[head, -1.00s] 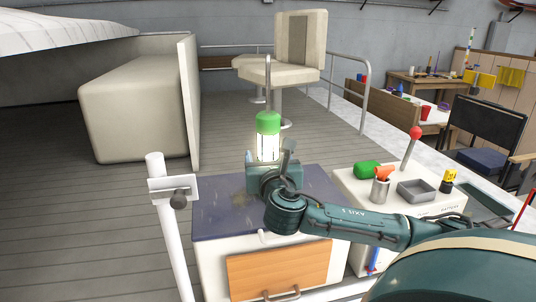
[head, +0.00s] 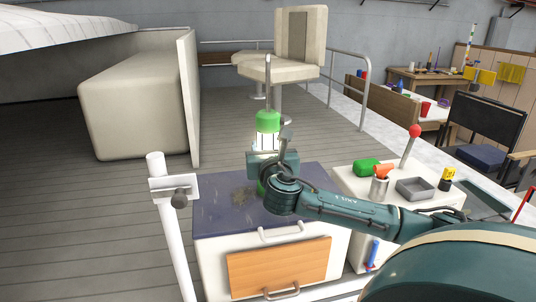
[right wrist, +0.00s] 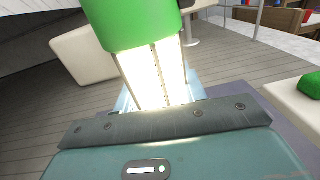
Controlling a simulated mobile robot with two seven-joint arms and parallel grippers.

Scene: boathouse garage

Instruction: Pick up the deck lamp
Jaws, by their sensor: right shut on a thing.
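The deck lamp has a green cap (head: 268,121) and a bright glowing body with thin upright bars. A bit of green shows at its lower end, below my gripper, close to the blue worktop. My right gripper (head: 267,158) is shut on the lamp's body, below the cap, and covers much of its lower part. In the right wrist view the lit lamp (right wrist: 155,72) stands just beyond the gripper's edge, leaning in the picture. The fingertips are hidden there. I cannot tell whether the base touches the worktop. My left gripper is not in view.
The lamp is over a cabinet with a blue worktop (head: 220,212). A white post (head: 172,230) stands at left.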

